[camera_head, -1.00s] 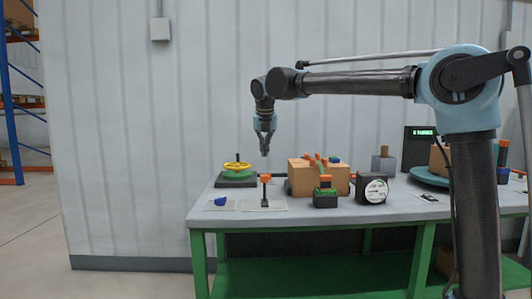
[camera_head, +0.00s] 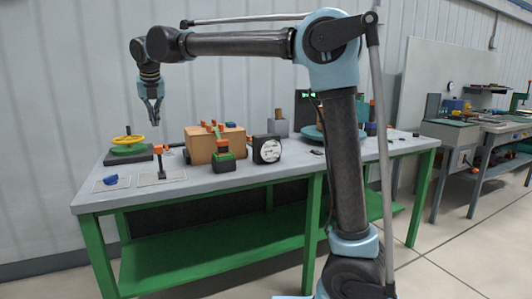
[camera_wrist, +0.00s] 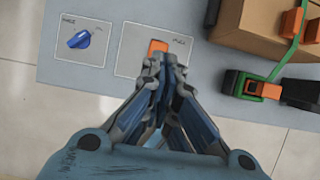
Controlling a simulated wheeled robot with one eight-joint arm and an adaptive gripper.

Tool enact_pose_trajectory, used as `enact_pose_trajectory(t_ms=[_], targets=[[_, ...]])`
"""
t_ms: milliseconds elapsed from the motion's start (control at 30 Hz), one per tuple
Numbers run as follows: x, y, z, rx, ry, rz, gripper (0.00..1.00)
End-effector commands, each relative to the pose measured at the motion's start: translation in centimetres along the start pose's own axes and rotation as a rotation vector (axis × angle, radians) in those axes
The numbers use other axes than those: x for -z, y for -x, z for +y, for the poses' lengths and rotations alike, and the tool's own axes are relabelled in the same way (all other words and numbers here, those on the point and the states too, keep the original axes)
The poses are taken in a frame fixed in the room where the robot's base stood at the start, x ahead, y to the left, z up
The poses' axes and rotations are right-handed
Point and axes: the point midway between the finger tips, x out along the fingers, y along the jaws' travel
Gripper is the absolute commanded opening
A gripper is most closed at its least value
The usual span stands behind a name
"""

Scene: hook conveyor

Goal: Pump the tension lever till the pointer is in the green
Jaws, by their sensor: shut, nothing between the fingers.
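My gripper (camera_head: 154,112) hangs fingers-down in the air above the left part of the bench, shut and empty. In the wrist view its fingertips (camera_wrist: 166,62) come together just below an orange-topped part on a white card. That part shows as a small black post with an orange head (camera_head: 160,157) in the head view. A green-and-black device with an orange top (camera_head: 223,160) stands in front of a cardboard box (camera_head: 204,148). A round white dial (camera_head: 268,150) in a black case stands right of it. Its pointer is too small to read. I cannot tell for sure which part is the tension lever.
A yellow handwheel (camera_head: 128,140) stands at the bench's back left. A blue knob (camera_wrist: 79,40) lies on a left card. Green strap (camera_wrist: 290,45) crosses the box. A grey block (camera_head: 278,127) stands behind the dial. Another bench (camera_head: 455,130) is at right.

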Motion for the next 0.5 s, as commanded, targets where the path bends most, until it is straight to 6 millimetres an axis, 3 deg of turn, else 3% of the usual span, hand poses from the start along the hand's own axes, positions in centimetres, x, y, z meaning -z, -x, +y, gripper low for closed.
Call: enact_pose_trajectory(t_ms=[267, 500], targets=[[0.3, 0.0, 0.1, 0.001, 0.001, -0.006, 0.00], [3.9, -0.1, 0.6, 0.020, 0.003, -0.099, 0.00]])
